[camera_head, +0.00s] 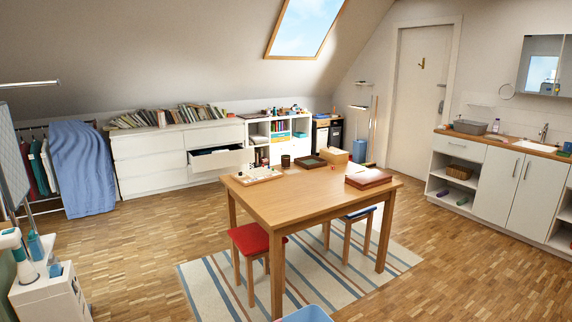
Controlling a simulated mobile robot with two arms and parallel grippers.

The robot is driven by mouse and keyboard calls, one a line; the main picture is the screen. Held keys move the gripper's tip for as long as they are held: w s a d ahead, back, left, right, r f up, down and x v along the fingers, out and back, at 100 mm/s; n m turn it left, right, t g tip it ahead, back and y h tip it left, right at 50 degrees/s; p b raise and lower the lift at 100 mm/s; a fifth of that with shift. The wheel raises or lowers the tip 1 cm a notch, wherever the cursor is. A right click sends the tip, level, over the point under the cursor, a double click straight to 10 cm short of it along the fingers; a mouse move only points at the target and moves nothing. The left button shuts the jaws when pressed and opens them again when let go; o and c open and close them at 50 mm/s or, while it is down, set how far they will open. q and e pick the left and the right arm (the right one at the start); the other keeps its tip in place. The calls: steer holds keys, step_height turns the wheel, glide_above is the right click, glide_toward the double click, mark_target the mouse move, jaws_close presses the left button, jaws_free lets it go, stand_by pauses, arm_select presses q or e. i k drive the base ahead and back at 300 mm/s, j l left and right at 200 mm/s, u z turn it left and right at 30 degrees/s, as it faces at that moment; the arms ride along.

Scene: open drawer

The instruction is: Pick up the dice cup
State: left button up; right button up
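A small dark brown cup (285,160), which looks like the dice cup, stands upright on the wooden table (288,197). It is near the table's far edge, between a light game board with small pieces (257,175) and a dark flat tray or box (310,161). Its inside is too small to make out. Neither of my grippers is in view.
A brown-red box (368,179) and a tan box (334,155) lie on the table, whose front is clear. A drawer (220,159) is open behind. Wooden floor (130,250) is free at the left.

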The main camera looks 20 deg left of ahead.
mark_target(285, 158)
steer(key=i+z, duration=0.55)
steer(key=i, duration=0.2)
steer(key=i+z, duration=0.5)
steer(key=i, duration=1)
steer(key=i+j+u, duration=0.15)
steer(key=i+u, duration=0.3)
steer(key=i, duration=0.2)
steer(key=i+u, duration=0.45)
steer(key=i, duration=0.15)
steer(key=i+l+u, duration=0.45)
steer(key=i, duration=0.2)
steer(key=j, duration=0.1)
